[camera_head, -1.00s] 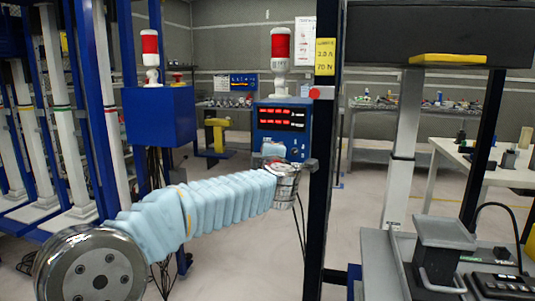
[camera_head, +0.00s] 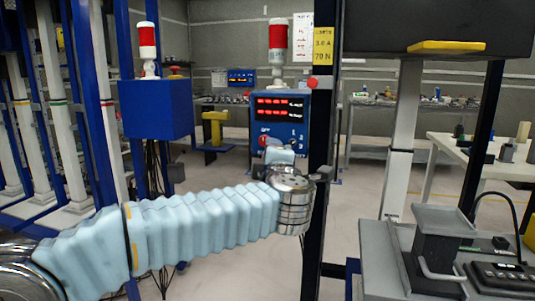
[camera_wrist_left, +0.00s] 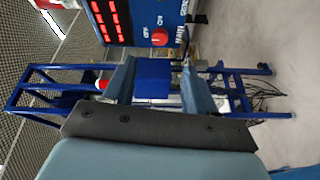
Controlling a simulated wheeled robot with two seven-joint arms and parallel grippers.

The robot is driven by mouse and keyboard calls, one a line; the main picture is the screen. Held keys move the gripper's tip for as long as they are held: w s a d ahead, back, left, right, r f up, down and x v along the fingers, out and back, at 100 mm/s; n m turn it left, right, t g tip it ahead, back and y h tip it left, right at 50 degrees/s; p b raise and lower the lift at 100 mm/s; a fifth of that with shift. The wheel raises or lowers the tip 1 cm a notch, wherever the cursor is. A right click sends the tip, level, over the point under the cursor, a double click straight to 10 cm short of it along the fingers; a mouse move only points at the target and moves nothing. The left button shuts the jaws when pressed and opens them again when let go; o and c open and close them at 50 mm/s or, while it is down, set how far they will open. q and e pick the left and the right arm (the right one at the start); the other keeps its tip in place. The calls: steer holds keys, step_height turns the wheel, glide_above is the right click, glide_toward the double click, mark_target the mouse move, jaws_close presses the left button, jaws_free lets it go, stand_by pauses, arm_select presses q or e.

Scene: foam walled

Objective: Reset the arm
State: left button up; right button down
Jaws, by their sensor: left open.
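My left arm (camera_head: 205,220), in a pale blue ribbed sleeve, reaches from the lower left to a silver wrist joint (camera_head: 291,203) beside the dark post. The hand beyond it is before a blue control box (camera_head: 281,121) with red number displays; its fingers are not clear there. In the left wrist view my left gripper (camera_wrist_left: 154,82) is open, with nothing between its fingers. The control box (camera_wrist_left: 125,28) with its red knob (camera_wrist_left: 159,37) is at the top of that view, apart from the fingers. My right gripper is not in view.
A dark upright post (camera_head: 320,130) stands right by my wrist. A blue box with a red-and-white lamp (camera_head: 155,108) is at left. A grey bench with a keypad (camera_head: 497,276) is at lower right. Open floor lies beyond.

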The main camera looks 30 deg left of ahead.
arm_select(q)
steer(key=v, duration=0.2)
steer(key=shift+s+d, duration=0.2)
steer(key=shift+s, duration=0.1)
steer(key=w+d+f+m+h, duration=0.3)
steer(key=w+f+m, duration=0.2)
steer(key=f, duration=0.5)
steer(key=w+d+f+m+h, duration=0.3)
steer(key=w+f+m, duration=0.15)
steer(key=f, duration=0.65)
steer(key=s+d+f+m+g+h, duration=0.1)
steer(key=d+f+m+g+h, duration=0.15)
steer(key=f, duration=0.75)
steer(key=s+d+f+m+g+h, duration=0.1)
steer(key=d+f+m+h, duration=0.15)
steer(key=f, duration=0.75)
steer(key=s+d+f+m+g+h, duration=0.1)
steer(key=s+d+f+m+g, duration=0.1)
steer(key=s+f, duration=0.55)
steer(key=s+d+f+m+g+h, duration=0.1)
steer(key=s+d+f+m+g, duration=0.2)
steer(key=f, duration=0.7)
steer(key=s+d+f+m+g+h, duration=0.1)
steer(key=s+f, duration=0.3)
steer(key=s, duration=0.4)
steer(key=s+d+f+m+g, duration=0.1)
steer(key=s+f+g, duration=0.3)
steer(key=s, duration=0.4)
steer(key=shift+s+h, duration=0.35)
steer(key=shift+h, duration=0.05)
